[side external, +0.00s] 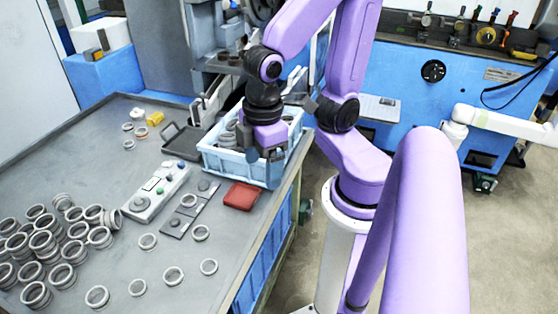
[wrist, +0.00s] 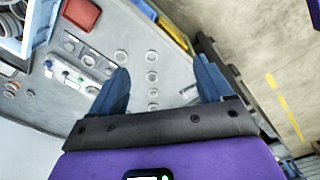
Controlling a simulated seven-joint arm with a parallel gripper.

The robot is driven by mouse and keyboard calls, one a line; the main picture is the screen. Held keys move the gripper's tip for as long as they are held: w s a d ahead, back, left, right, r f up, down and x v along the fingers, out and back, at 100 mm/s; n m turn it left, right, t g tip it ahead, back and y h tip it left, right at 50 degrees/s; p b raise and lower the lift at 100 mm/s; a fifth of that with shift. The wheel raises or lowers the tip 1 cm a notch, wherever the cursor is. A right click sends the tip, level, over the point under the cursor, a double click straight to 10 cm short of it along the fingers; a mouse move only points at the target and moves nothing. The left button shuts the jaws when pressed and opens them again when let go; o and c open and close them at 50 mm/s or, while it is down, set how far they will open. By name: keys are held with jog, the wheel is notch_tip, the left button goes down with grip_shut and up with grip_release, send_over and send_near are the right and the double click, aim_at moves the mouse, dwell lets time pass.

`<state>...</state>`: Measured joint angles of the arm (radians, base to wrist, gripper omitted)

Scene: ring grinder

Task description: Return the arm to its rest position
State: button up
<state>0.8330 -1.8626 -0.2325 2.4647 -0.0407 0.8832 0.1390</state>
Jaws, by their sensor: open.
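My gripper (side external: 268,170) is at the front of the light blue crate (side external: 238,165) in the side view, pointing down, and partly hides it. In the wrist view my gripper (wrist: 163,86) shows two blue fingers spread wide apart with nothing between them. Below the fingers lie the grey table and a line of separate rings (wrist: 152,76). The crate, at the wrist view's upper left (wrist: 35,30), holds several metal rings. My purple arm reaches over from the pedestal to the right of the table.
A red box (side external: 240,196) lies in front of the crate. A control box (side external: 155,192) and a dark plate (side external: 190,208) stand left of it. Several rings (side external: 72,250) are piled at the table's left. Blue machines (side external: 450,85) stand behind. Bare table (side external: 90,160) lies at the left rear.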

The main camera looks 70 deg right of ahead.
jog(key=s, duration=0.1)
jog(key=s+n, duration=0.1)
jog(key=s+d+n, duration=0.1)
jog(key=shift+s+r, duration=0.1)
jog(key=shift+r, duration=0.15)
